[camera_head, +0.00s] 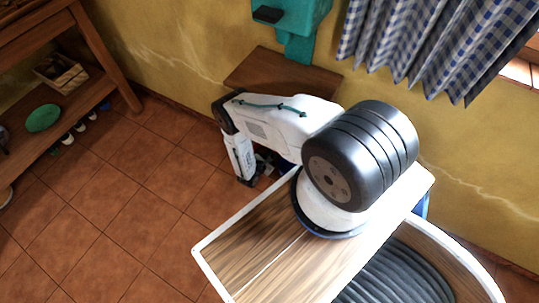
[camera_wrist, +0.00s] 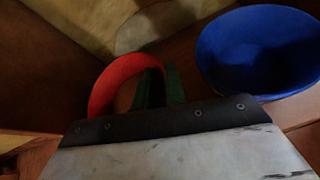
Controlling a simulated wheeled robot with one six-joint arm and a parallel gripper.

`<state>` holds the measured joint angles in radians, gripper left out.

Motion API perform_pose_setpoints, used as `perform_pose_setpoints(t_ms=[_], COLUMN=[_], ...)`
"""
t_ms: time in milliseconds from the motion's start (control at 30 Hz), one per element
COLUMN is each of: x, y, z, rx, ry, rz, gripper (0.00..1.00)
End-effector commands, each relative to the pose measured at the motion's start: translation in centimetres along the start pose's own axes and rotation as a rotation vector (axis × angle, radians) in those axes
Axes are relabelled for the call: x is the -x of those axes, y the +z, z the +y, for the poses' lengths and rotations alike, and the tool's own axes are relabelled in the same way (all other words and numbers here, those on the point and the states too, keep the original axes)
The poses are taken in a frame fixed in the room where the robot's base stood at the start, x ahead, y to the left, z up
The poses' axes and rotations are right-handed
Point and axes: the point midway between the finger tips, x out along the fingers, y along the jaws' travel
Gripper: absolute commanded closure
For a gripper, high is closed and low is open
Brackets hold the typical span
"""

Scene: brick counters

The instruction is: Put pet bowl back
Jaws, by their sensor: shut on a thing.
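A red bowl (camera_wrist: 104,88), with only part of its curved rim showing, is in the middle of the wrist view. My gripper (camera_wrist: 162,78) has its dark green fingers shut on the red bowl's right side. A deep blue bowl (camera_wrist: 255,50) stands upright to the right, apart from my fingers, on a reddish-brown surface. In the head view my arm reaches down beside a wooden shelf, and the fingers and both bowls are hidden. I cannot tell whether the red bowl touches a surface.
A teal dispenser (camera_head: 297,22) hangs on the yellow wall above the brown shelf (camera_head: 285,72). A wooden rack (camera_head: 106,62) at the left holds a basket (camera_head: 62,76) and a green round item (camera_head: 43,117). Blue checked curtains (camera_head: 435,40) hang at the right. Tiled floor (camera_head: 110,190) is open at the left.

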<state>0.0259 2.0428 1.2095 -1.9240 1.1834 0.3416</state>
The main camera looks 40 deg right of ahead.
Motion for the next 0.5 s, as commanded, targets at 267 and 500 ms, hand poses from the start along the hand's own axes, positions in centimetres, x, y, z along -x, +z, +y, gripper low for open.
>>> perform_pose_setpoints(t_ms=[267, 500], x=[-0.1, -0.04], y=[-0.59, -0.61], z=[0.01, 0.05], rx=[0.001, 0.001], ry=[0.003, 0.004], rz=[0.0, 0.0], gripper=[1.0, 0.65])
